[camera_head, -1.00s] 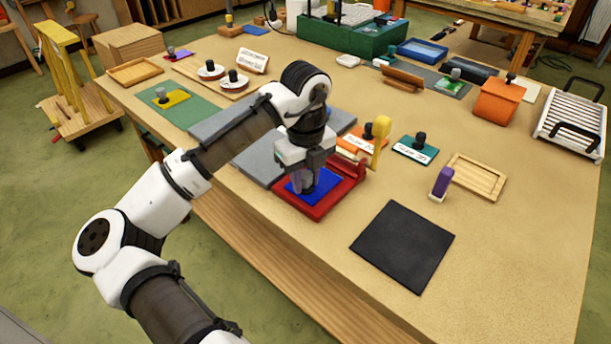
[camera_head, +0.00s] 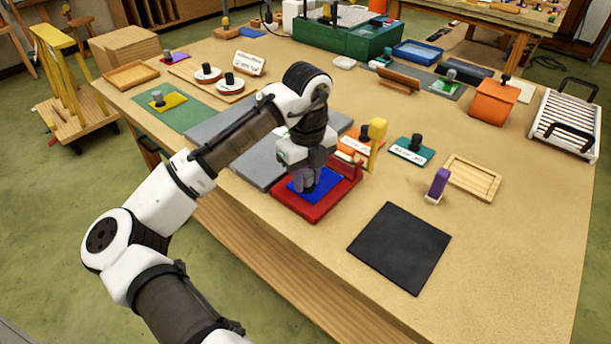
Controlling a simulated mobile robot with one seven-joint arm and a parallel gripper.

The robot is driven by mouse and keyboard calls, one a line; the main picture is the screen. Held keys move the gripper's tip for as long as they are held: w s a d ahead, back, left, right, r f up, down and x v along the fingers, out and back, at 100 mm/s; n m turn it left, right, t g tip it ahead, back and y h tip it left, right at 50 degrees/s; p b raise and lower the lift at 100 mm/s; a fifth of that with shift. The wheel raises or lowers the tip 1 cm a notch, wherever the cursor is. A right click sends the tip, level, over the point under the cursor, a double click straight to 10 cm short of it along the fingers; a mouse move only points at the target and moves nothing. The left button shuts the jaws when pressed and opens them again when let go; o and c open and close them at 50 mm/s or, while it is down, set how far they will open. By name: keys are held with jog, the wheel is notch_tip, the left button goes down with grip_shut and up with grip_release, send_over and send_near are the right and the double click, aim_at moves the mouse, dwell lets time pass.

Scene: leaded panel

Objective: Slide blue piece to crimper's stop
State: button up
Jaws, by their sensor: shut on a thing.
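The blue piece (camera_head: 327,183) lies flat on the red bed of the crimper (camera_head: 308,211), near the front edge of the table. The crimper has a raised red part along its back right side and an upright yellow handle (camera_head: 377,146). My gripper (camera_head: 304,184) points down over the blue piece and is shut on the piece's dark knob, which the fingers mostly hide. Whether the blue piece touches the crimper's stop cannot be told from this view.
A black mat (camera_head: 400,247) lies to the right of the crimper. Grey slabs (camera_head: 262,160) lie behind and left of it. An orange labelled piece and a teal labelled piece (camera_head: 412,151) are behind it. A purple-handled block (camera_head: 438,185) and a wooden tray (camera_head: 473,177) stand further right.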

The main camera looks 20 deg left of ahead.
jog(key=shift+w, duration=0.1)
jog(key=o, duration=1)
jog(key=shift+r, duration=0.1)
